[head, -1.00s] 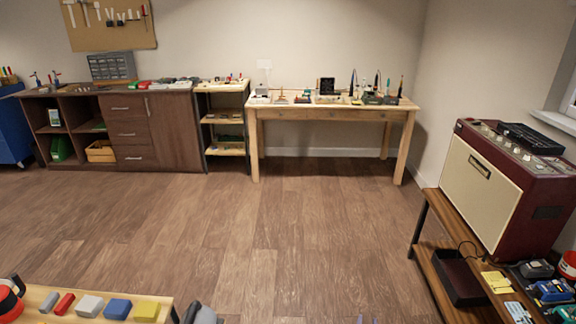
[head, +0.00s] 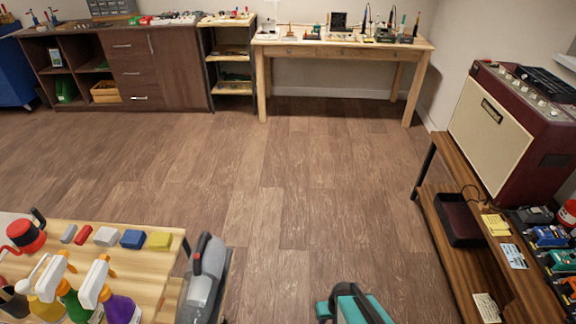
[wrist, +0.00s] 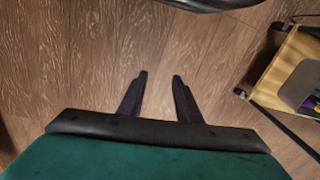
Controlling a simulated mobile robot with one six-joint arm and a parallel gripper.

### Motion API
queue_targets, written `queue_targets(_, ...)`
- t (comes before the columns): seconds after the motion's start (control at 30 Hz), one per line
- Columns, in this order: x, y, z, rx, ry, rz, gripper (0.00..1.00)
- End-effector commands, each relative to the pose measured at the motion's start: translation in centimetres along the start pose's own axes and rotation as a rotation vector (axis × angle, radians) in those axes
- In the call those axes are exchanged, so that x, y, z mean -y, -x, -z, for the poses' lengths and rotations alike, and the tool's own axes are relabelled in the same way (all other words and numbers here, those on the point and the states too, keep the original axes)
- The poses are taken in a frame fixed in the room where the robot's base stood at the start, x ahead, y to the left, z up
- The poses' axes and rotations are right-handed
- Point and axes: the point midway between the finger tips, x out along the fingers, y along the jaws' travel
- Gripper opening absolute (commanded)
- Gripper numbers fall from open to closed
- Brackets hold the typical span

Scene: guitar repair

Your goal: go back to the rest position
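My gripper (wrist: 160,88) shows in the wrist view with its two dark fingers apart and nothing between them. Wooden floor lies beyond the fingertips. A teal part of my arm shows at the bottom of the head view, right of centre; the fingers cannot be made out there.
A wooden cart (head: 120,240) with spray bottles and coloured blocks stands at lower left, beside a grey vacuum (head: 205,275). A shelf (head: 440,195) with an amplifier (head: 490,125) stands at right. A workbench (head: 340,47) is at the back. The middle floor (head: 300,190) is clear.

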Motion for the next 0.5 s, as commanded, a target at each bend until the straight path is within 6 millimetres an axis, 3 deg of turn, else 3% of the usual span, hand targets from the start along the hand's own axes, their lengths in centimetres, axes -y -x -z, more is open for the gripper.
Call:
queue_targets(0.3,-0.9,1.5,-8.3,0.346,-0.043,-0.043,0.31)
queue_targets(0.5,-1.0,2.8,-11.3,0.476,-0.089,-0.063,0.31)
